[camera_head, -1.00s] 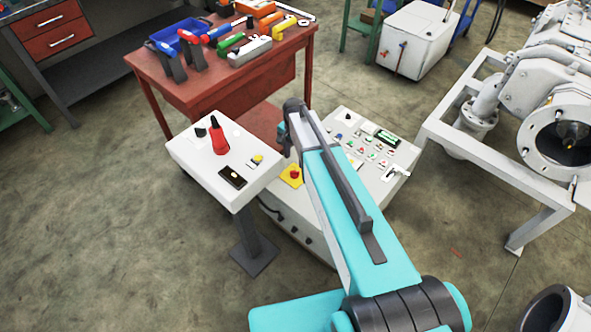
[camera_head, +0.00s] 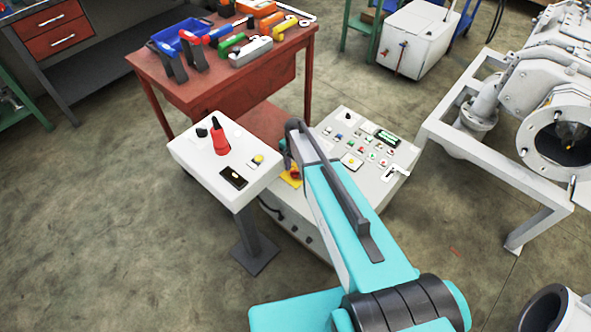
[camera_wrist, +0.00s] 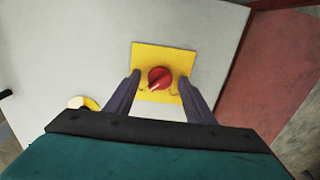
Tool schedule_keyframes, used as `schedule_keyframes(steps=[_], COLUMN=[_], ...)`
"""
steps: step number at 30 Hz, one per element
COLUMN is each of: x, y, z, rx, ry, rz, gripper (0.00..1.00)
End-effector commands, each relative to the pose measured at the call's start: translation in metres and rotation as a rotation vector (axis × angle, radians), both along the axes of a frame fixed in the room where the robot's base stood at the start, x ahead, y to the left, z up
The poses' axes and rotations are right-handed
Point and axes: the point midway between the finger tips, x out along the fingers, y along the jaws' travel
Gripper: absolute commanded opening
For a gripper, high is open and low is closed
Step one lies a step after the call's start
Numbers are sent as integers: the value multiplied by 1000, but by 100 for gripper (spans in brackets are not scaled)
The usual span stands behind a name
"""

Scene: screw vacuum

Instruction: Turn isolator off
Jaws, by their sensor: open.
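The isolator is a red rotary knob (camera_wrist: 160,77) on a yellow square plate (camera_wrist: 163,58), set on a light grey panel (camera_wrist: 70,50) in the wrist view. My gripper (camera_wrist: 161,88) is open, with one dark finger on each side of the knob and a gap to it on both sides. I cannot tell how far the fingertips are above the plate. In the head view, a corner of the yellow plate (camera_head: 291,179) shows beside my arm, which hides most of the isolator.
A white pedestal box (camera_head: 215,150) with a red handle (camera_head: 220,138) stands left of my arm. The control console (camera_head: 385,192) with several buttons lies to the right. A red workbench (camera_head: 215,90) with tools is behind. Open floor lies at left.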

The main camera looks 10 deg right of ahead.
Motion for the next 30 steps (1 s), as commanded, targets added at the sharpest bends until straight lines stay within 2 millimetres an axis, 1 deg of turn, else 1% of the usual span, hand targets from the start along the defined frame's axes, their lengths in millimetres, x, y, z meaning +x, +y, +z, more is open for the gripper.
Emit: schedule_keyframes(steps=[4,5,6,12,22,30], x=[0,0,0,0,0,0], y=[0,0,0,-1,-1,-1], z=[0,0,0,0,0,0], rx=[0,0,0,0,0,0], ry=[0,0,0,0,0,-1], rz=[0,0,-1,-1,26,142], gripper=[49,47,40,8,8,8])
